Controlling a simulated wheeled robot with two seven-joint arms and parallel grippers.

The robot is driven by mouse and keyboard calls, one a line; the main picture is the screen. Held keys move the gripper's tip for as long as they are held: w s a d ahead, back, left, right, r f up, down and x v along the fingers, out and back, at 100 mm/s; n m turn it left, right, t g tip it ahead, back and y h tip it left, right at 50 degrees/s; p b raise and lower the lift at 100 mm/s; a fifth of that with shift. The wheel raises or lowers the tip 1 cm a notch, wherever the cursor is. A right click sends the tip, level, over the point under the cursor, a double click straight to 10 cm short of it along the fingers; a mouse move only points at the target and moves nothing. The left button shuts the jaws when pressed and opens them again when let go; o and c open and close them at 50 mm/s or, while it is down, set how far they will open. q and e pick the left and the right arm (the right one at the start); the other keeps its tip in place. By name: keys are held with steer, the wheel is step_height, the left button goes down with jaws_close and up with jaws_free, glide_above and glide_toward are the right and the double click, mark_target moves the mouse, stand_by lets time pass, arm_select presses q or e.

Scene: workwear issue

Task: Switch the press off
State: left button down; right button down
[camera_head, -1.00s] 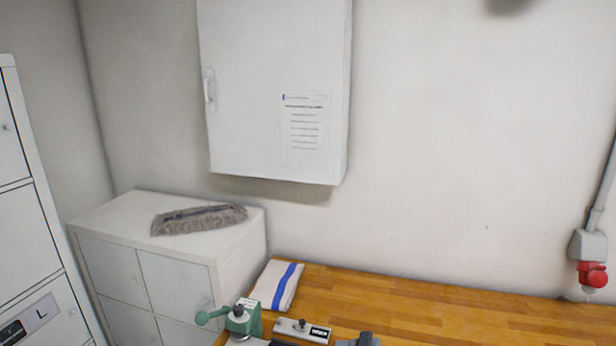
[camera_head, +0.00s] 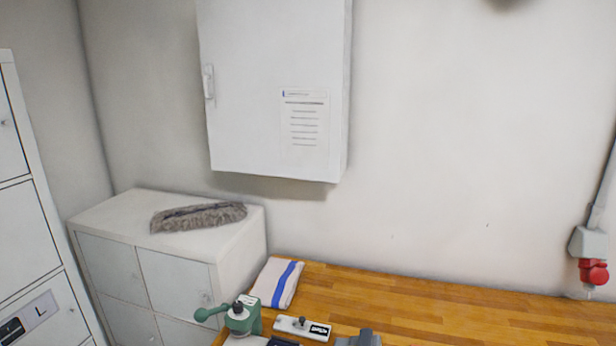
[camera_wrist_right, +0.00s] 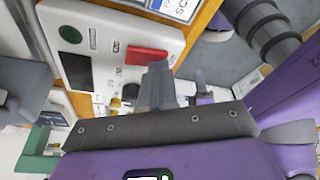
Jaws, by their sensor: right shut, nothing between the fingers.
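In the right wrist view a pale control panel (camera_wrist_right: 105,25) carries a dark green round button (camera_wrist_right: 70,35), a red rectangular switch (camera_wrist_right: 146,57) and a dark screen (camera_wrist_right: 76,70). I cannot tell from the red switch which state the press is in. My right gripper (camera_wrist_right: 160,72) is shut and empty. Its grey tip is right beside the lower right end of the red switch; I cannot tell whether they touch. The panel cannot be made out in the head view. My left gripper is not in view.
The wooden bench (camera_head: 430,302) holds a green lever device (camera_head: 240,318), a white block with a knob (camera_head: 302,328) and a folded cloth with a blue stripe (camera_head: 277,283). A grey brush head (camera_head: 198,217) lies on the locker cabinet (camera_head: 130,204). A red plug (camera_head: 593,272) hangs at right.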

step_height(320, 180, up, 7)
steer(key=p, duration=0.5)
stand_by(0.3)
